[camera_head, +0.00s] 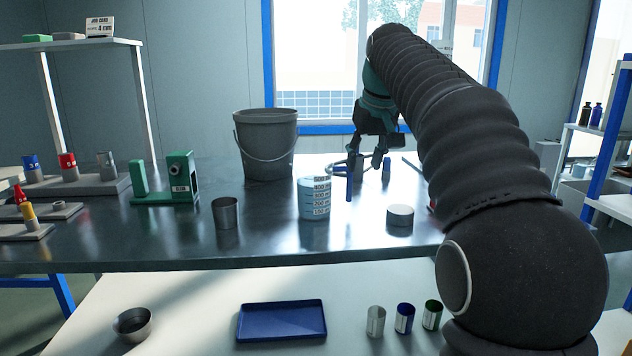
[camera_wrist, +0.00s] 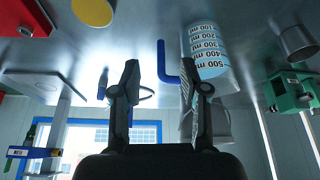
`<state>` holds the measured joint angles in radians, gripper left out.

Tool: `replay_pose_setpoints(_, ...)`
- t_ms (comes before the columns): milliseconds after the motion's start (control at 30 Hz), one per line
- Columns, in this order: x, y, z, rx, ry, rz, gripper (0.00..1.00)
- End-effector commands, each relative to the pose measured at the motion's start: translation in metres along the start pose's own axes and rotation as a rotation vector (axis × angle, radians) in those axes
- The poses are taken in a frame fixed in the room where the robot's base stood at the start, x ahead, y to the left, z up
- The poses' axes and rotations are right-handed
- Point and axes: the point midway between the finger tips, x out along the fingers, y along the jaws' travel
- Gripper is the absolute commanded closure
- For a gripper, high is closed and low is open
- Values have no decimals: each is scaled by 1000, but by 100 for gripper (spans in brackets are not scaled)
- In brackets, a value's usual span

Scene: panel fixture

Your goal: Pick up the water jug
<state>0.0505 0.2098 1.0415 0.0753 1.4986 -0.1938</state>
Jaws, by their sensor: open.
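The water jug (camera_head: 314,199) is a pale blue cylinder with ml markings, upright on the dark bench. It also shows inverted in the wrist view (camera_wrist: 208,62). A blue bent handle (camera_head: 348,184) stands at its right side and shows in the wrist view (camera_wrist: 166,62). My gripper (camera_head: 366,164) is above and behind the handle, to the right of the jug. In the wrist view its two fingers (camera_wrist: 158,78) are spread apart, with the handle near the right finger. Nothing is held. The right finger covers part of the handle and jug.
A grey bucket (camera_head: 266,145) stands behind the jug, a metal cup (camera_head: 225,213) to its left, and a white round tub (camera_head: 400,215) to its right. A green fixture (camera_head: 168,182) is farther left. Bench space lies clear in front of the jug.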

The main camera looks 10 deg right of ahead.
Motion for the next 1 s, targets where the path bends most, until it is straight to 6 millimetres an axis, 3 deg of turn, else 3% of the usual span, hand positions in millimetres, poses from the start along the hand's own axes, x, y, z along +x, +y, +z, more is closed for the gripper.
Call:
replay_pose_setpoints(100,-1,6,-22,-11,-3,-4,55)
replay_pose_setpoints(233,1,8,-31,-18,-7,-7,55)
replay_pose_setpoints(367,14,8,-32,-20,-10,-8,55)
replay_pose_setpoints(700,73,7,-31,-20,-8,-8,55)
replay_pose_setpoints(1000,93,6,-31,-20,-7,-8,55)
